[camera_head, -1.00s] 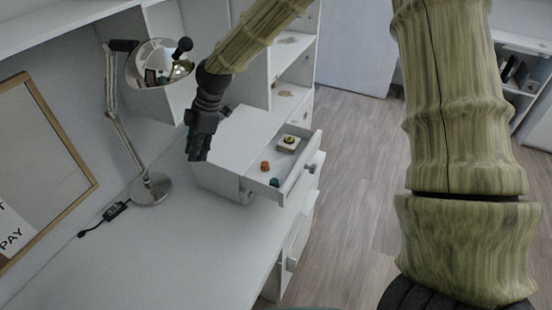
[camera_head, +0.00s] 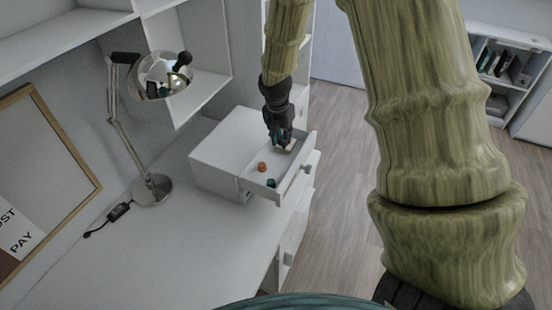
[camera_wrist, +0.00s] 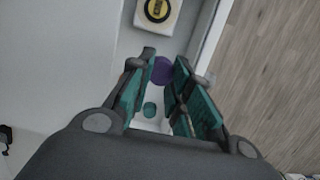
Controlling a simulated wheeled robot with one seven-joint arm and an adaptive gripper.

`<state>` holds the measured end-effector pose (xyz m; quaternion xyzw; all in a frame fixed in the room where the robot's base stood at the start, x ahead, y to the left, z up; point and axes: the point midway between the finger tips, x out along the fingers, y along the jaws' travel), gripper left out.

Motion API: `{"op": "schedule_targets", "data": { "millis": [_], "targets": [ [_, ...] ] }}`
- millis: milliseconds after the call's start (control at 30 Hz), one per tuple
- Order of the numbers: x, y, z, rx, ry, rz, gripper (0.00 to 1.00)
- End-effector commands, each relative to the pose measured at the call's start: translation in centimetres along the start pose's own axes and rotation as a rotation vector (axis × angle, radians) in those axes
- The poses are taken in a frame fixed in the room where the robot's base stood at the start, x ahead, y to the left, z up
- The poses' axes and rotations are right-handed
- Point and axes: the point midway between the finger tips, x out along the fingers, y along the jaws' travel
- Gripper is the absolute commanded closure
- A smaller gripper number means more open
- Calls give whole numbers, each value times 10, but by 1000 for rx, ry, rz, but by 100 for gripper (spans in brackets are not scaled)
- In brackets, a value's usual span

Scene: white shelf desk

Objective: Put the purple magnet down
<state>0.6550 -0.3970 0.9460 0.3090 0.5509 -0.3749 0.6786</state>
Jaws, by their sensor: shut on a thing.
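The purple magnet (camera_wrist: 162,72) is a small round piece between the two teal-padded fingertips of my gripper (camera_wrist: 164,62) in the wrist view. My gripper is shut on it. In the head view my gripper (camera_head: 281,144) hangs over the far part of the open drawer (camera_head: 298,172), close to the items inside. The magnet cannot be made out in the head view. Whether it touches the drawer floor cannot be told.
In the drawer are an orange piece (camera_head: 262,167), a teal piece (camera_head: 271,183) and a pale block with a yellow-and-black round top (camera_wrist: 157,10). A lamp (camera_head: 152,188) stands to the left. The desktop (camera_head: 185,245) in front is clear.

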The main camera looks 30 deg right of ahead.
Motion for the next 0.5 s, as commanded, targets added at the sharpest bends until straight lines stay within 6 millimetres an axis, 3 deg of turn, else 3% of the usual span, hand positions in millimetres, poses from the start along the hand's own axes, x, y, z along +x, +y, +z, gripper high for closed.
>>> {"op": "schedule_targets", "data": {
  "millis": [300, 500],
  "targets": [
    [39, 0, -9, -1, 1, -3, 92],
    [50, 0, -11, 2, 1, -1, 92]
  ]
}}
